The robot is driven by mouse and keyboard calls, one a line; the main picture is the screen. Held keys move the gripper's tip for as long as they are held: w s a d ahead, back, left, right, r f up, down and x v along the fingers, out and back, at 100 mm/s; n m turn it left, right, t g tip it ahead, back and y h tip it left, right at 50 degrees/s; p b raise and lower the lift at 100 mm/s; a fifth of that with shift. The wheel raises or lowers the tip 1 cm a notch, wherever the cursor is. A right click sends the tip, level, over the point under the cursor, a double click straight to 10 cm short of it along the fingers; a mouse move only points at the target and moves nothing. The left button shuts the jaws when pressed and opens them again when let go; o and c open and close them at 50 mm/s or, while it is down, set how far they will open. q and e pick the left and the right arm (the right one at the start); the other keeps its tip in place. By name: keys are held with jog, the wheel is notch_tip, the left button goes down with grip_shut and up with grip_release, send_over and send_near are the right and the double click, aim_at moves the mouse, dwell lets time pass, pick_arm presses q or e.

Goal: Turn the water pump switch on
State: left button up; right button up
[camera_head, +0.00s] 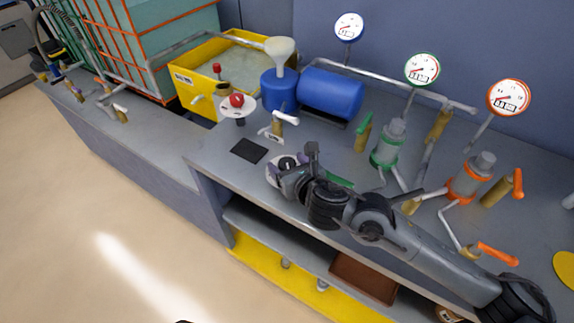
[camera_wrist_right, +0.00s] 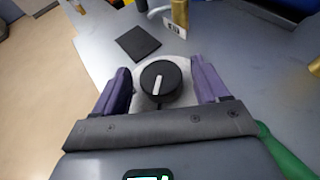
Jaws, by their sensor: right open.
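The pump switch is a round black knob (camera_wrist_right: 161,82) with a white pointer mark on a light round plate (camera_wrist_right: 141,101). In the head view the knob (camera_head: 287,163) shows beside my right gripper, near the bench's front edge. My right gripper (camera_wrist_right: 163,84) is open in the wrist view, with one purple finger on each side of the knob. I cannot tell whether the fingers touch it. In the head view my right gripper (camera_head: 286,171) is at the plate, its arm reaching in from the lower right. My left gripper is not in view.
A black square pad (camera_head: 249,150) lies left of the switch. Behind stand a blue tank (camera_head: 331,92), a white funnel (camera_head: 280,50), a red knob (camera_head: 237,101) and a yellow tub (camera_head: 190,93). Green (camera_head: 388,146) and orange (camera_head: 468,181) fittings with valves stand to the right.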

jog(key=shift+w+a+f, duration=0.15)
jog(key=shift+w+f, duration=0.05)
jog(key=shift+w, duration=0.15)
jog(key=c, duration=1)
